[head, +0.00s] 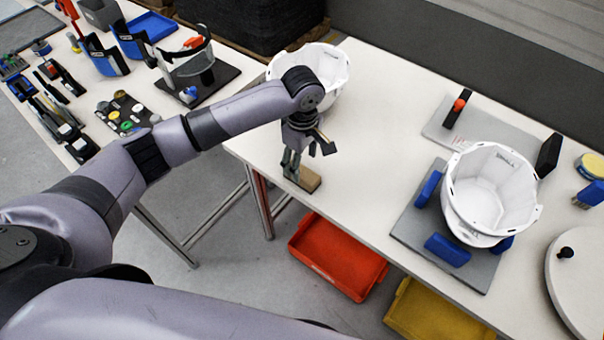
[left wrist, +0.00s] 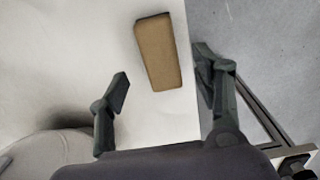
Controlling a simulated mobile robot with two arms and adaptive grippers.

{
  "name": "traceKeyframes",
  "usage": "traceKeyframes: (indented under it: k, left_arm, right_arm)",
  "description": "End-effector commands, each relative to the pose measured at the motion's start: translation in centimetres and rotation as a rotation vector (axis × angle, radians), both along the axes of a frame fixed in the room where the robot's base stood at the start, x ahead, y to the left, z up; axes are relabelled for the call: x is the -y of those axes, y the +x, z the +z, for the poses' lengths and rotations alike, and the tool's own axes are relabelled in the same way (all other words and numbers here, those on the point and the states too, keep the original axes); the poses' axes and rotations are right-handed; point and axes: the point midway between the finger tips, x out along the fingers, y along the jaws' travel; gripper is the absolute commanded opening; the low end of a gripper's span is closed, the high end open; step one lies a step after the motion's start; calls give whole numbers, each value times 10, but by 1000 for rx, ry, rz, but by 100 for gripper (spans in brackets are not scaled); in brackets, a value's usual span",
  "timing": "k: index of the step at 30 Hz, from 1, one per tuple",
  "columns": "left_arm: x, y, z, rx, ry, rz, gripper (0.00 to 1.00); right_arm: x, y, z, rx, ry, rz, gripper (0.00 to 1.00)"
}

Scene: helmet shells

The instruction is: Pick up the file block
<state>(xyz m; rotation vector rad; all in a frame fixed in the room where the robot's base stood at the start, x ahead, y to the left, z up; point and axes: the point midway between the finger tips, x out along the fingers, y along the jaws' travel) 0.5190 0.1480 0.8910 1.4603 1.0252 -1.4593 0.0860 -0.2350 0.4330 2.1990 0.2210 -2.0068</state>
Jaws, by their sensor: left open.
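The file block (head: 304,179) is a small tan-brown block with a dark layer along one side. It lies on the white table near its left edge in the head view. In the left wrist view the file block (left wrist: 158,55) lies on the white surface, ahead of and between the two fingers. My left gripper (head: 292,168) is just above the block and partly in front of it. My right gripper is not in view.
A white helmet shell (head: 330,68) stands behind my left gripper. Another shell (head: 492,195) sits on a grey fixture with blue pads (head: 446,250). A red bin (head: 338,256) and a yellow bin (head: 432,312) are below the table. The table between the shells is clear.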

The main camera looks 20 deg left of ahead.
Motion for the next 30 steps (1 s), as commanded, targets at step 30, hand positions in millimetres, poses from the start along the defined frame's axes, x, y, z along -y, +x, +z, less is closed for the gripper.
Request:
traceKeyframes:
  k: [30]
  left_arm:
    - [-1,0,-52,0,0,-1,37]
  right_arm:
    - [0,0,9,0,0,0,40]
